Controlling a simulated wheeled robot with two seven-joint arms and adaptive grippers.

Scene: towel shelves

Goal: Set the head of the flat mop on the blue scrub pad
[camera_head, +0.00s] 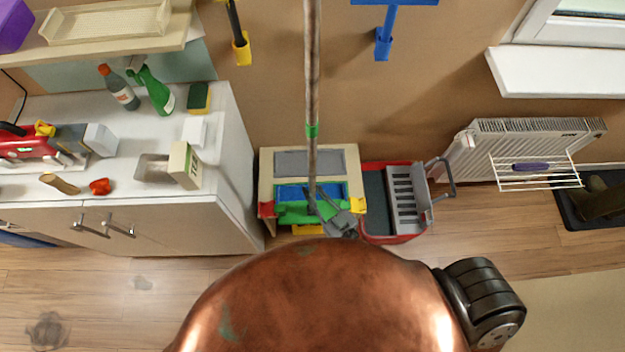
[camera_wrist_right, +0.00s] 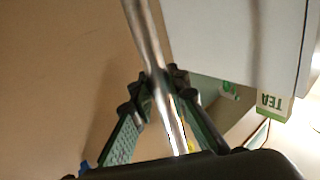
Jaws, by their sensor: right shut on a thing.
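The blue scrub pad (camera_head: 291,193) lies on the low bench (camera_head: 267,170), partly covered by the pole and green parts. A green piece (camera_head: 292,213) shows at the bench's front, beside the gripper; I cannot tell for sure whether it is the mop head. Contact with the pad cannot be told. My left gripper is not in view.
A grey pad (camera_head: 290,163) lies at the bench's back. A red-rimmed mop bucket (camera_head: 402,237) stands close on the right. A white counter (camera_head: 232,155) with bottles and a tea box (camera_head: 185,165) is on the left. A radiator (camera_head: 530,145) is farther right.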

